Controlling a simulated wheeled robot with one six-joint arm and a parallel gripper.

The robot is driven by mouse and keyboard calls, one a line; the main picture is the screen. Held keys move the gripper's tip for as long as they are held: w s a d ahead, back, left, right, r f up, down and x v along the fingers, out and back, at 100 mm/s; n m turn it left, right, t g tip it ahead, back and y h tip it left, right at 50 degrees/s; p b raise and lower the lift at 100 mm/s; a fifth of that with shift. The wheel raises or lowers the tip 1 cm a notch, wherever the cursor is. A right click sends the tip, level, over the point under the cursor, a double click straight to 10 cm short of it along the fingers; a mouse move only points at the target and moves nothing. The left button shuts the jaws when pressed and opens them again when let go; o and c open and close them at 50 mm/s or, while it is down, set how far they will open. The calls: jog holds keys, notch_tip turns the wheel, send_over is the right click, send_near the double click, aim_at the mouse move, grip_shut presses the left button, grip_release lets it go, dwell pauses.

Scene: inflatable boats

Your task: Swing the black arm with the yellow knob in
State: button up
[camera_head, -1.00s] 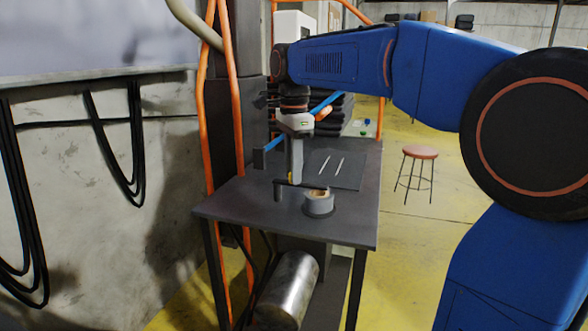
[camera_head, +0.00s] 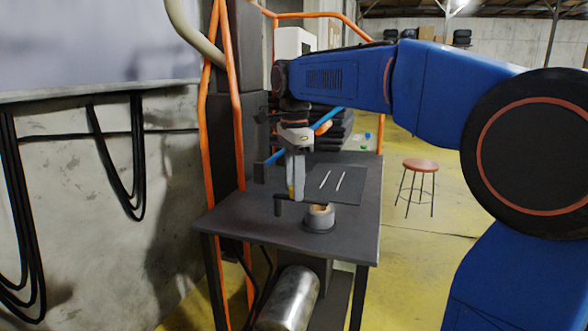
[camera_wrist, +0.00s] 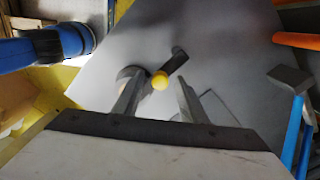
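The yellow knob (camera_wrist: 160,80) shows between my two fingers in the wrist view, with a gap on both sides. The black arm (camera_wrist: 174,62) runs from the knob up and to the right there. In the head view the black arm (camera_head: 279,207) is by the front of the table, left of a small grey cup-like cylinder (camera_head: 319,219). My gripper (camera_wrist: 157,84) is open, pointing down over the black arm; it also shows in the head view (camera_head: 296,190). In the head view the fingers hide part of the arm and most of the knob.
The dark table (camera_head: 260,228) carries a flat dark plate (camera_head: 345,185) with two thin white rods. Orange pipes and a dark column stand close on the left. A red stool (camera_head: 420,166) stands on the yellow floor to the right.

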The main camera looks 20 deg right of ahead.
notch_tip(320, 180, up, 17)
jog(key=shift+r, duration=0.15)
dwell(0.4)
dwell(0.4)
